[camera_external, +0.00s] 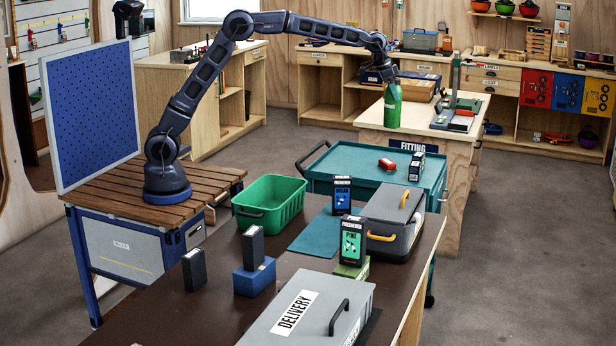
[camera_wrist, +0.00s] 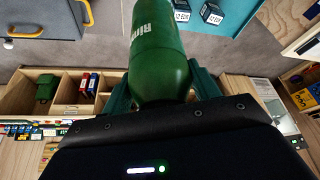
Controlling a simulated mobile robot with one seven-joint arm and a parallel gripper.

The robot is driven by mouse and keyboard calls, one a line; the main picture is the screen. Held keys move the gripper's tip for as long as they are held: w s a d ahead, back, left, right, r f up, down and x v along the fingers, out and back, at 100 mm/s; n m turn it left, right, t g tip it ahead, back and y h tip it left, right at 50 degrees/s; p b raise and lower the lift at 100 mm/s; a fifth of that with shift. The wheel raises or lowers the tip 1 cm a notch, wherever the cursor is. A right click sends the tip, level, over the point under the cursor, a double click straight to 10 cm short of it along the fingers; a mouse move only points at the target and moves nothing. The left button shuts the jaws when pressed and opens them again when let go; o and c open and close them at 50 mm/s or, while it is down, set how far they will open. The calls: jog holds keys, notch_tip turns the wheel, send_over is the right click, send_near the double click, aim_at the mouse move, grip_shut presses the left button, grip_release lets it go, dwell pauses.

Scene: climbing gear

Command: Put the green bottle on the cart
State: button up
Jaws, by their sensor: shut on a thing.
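My gripper (camera_external: 391,82) is shut on the green bottle (camera_external: 392,106) and holds it upright. In the wrist view the bottle (camera_wrist: 160,60) fills the space between the fingers, with white lettering on its side. The teal cart (camera_external: 345,160) stands in the middle of the external view, in front of the fitting bench. A red object (camera_external: 387,164) and a small dark box (camera_external: 416,167) are on its top. In the external view the bottle overlaps the fitting bench top, behind the cart; its height above the bench is hard to tell.
The fitting bench (camera_external: 460,140) carries flat items and a green upright tool. The dark front table (camera_external: 150,315) holds a green crate (camera_external: 270,202), a grey toolbox (camera_external: 393,225), freshener boxes and a delivery case (camera_external: 310,310). The cart's left top is bare.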

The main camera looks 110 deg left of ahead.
jog(key=s+a+n+y, duration=0.1)
jog(key=s+a+n, duration=0.1)
jog(key=s+a, duration=1.35)
jog(key=s+a+n, duration=0.2)
jog(key=s+a, duration=1)
jog(key=a, duration=0.7)
notch_tip(320, 180, down, 25)
jog(key=shift+w+d+g, duration=0.2)
jog(key=shift+w+g, duration=0.1)
jog(key=shift+g, duration=0.1)
jog(key=shift+f, duration=0.2)
jog(key=o, duration=1.5)
